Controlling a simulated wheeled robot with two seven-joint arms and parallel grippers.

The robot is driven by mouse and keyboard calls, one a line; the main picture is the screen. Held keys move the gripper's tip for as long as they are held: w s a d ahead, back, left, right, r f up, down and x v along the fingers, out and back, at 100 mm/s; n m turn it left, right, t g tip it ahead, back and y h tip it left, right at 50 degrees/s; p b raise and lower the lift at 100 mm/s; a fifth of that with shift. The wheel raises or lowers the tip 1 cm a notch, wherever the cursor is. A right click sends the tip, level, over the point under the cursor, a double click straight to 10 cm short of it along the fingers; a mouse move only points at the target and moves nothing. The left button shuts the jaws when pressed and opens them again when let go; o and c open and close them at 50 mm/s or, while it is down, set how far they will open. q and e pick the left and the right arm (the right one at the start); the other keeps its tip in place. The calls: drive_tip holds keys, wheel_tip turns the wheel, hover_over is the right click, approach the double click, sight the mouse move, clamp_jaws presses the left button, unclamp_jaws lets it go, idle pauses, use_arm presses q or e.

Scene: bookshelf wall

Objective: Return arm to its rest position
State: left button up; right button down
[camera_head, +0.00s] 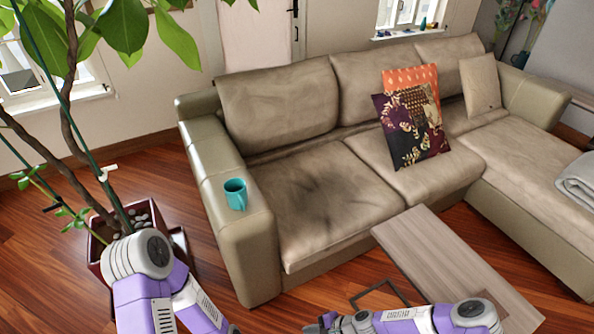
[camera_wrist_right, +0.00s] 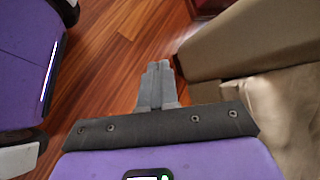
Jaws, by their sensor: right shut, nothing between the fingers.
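My right arm, purple and grey, reaches in along the bottom of the head view, right of centre, and points left. Its gripper (camera_head: 318,325) is at the bottom edge, in front of the sofa. In the right wrist view the grey fingers (camera_wrist_right: 157,85) are together with nothing between them, above the wooden floor and beside the sofa's side. My left arm (camera_head: 165,290) is at the lower left of the head view, bent near the plant pot. It runs out at the bottom edge, and its gripper is outside the picture.
A beige corner sofa (camera_head: 285,210) fills the middle and right, with a teal mug (camera_head: 235,194) on its left armrest. A low wooden table (camera_head: 445,255) stands close to my right arm. A potted plant (camera_head: 100,245) is at the left. Wooden floor (camera_head: 155,180) between plant and sofa is clear.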

drive_tip(key=s+d+r+n+g+h+p, duration=0.1)
drive_tip(key=s+d+r+n+h+p, duration=0.2)
drive_tip(key=s+r+n, duration=0.6)
wheel_tip(320, 180, up, 2)
drive_tip(key=s+d+h, duration=0.2)
drive_tip(key=shift+n+g+h, duration=0.4)
